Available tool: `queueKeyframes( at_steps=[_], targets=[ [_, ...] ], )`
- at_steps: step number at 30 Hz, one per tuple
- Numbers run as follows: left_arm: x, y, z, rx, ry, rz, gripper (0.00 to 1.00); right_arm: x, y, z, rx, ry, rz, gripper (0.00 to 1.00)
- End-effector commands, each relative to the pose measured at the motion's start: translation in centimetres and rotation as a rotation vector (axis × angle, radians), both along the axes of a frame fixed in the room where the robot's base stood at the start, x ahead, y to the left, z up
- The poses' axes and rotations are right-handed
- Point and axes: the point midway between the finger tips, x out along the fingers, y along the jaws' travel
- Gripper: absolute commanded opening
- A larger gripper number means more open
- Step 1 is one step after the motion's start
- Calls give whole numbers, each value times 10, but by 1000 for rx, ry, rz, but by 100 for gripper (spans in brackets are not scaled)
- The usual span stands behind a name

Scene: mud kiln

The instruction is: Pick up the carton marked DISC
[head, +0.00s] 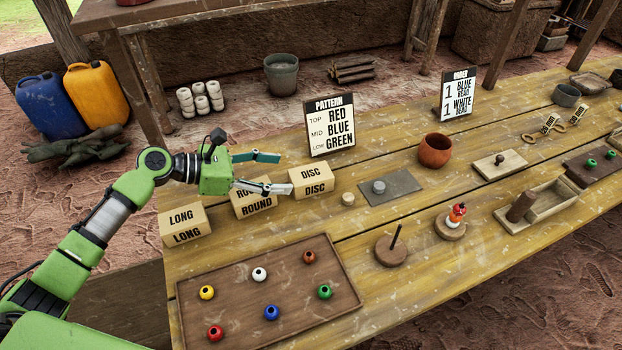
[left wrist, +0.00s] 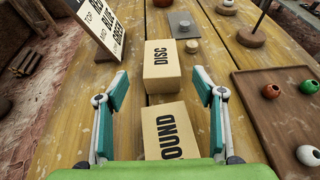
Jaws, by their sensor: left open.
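The carton marked DISC (head: 311,184) is a small tan box standing on the wooden table, at the right end of a row of cartons. In the left wrist view the DISC carton (left wrist: 163,68) lies ahead of my fingers, in line with the gap between them. My left gripper (head: 286,172) is open and empty, above the ROUND carton (head: 254,206) and just left of the DISC carton. In the left wrist view the ROUND carton (left wrist: 169,131) lies below, between the open fingers (left wrist: 160,88). My right gripper is not in view.
The LONG carton (head: 184,226) stands at left. The PATTERN sign (head: 330,126) stands behind the DISC carton. A small wooden cylinder (head: 348,198) and a grey plate (head: 400,190) lie to its right. A brown tray (head: 240,300) with several coloured beads lies in front.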

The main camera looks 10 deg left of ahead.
Motion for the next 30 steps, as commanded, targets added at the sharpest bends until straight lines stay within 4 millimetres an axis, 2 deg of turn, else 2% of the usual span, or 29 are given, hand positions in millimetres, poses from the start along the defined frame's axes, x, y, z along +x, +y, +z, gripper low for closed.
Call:
queueKeyframes(
  at_steps=[5, 15, 23, 29, 30],
  targets=[
    [6, -9, -4, 0, 0, 1, 62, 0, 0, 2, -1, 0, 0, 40],
    [25, -45, -21, 0, 0, 0, 62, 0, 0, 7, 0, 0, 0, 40],
    [27, -47, -23, 2, -1, 1, 62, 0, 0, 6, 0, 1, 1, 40],
    [26, -47, -23, 2, -1, 1, 13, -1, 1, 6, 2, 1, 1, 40],
    [26, -47, -23, 2, -1, 1, 13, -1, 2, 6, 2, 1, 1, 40]
  ],
)
